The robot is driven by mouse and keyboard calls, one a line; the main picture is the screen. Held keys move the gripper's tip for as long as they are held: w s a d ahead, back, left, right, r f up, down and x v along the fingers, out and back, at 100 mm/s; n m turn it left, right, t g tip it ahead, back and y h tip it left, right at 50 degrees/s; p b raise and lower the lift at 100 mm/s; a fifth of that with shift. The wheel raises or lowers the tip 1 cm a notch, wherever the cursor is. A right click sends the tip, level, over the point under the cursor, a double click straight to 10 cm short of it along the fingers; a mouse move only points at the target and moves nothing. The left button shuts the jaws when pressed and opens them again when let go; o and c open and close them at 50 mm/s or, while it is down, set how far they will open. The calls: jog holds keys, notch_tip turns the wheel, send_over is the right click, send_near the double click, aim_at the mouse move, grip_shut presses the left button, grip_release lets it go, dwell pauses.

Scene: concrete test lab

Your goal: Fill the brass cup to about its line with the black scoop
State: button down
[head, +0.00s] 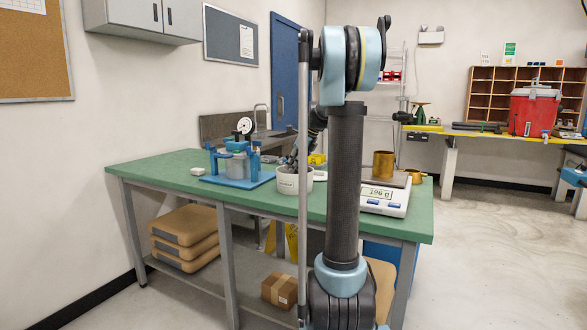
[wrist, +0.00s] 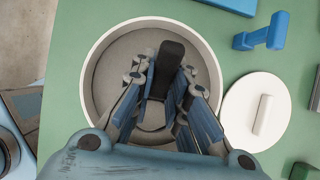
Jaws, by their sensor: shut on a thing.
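The brass cup (head: 383,164) stands upright on the pan of a white scale (head: 385,203) on the green bench; the display reads 196 g. Its inside and line cannot be seen from here. A white tub (head: 286,190) stands left of it, partly behind my arm. In the wrist view the tub (wrist: 91,80) holds grey material. My gripper (wrist: 163,82) is over and within the tub's opening, shut on the black scoop (wrist: 172,62). The scoop's dark upper part shows between the fingers; its lower end is hidden or unclear. In the head view my gripper (head: 291,160) is mostly hidden.
A round white lid (wrist: 240,110) with a bar handle lies right of the tub in the wrist view. A blue apparatus (head: 237,165) stands on the bench left of the tub. My arm column blocks the view between tub and scale. The bench's front left is clear.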

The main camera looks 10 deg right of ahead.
aim_at(288, 156)
jog(key=shift+w+a+g+h, duration=0.3)
jog(key=shift+a+g+h, duration=0.15)
jog(key=shift+h, duration=0.25)
jog(key=shift+w+a+r+g+h, duration=0.15)
jog(key=shift+r+g+h, duration=0.25)
jog(key=shift+r, duration=0.35)
jog(key=shift+w+a+r+g+h, duration=0.15)
jog(key=shift+r+g+h, duration=0.15)
jog(key=shift+r+h, duration=0.4)
jog(key=shift+w+a+r+g+h, duration=0.15)
jog(key=shift+r+g+h, duration=0.2)
jog(key=shift+r, duration=0.5)
jog(key=shift+r, duration=0.1)
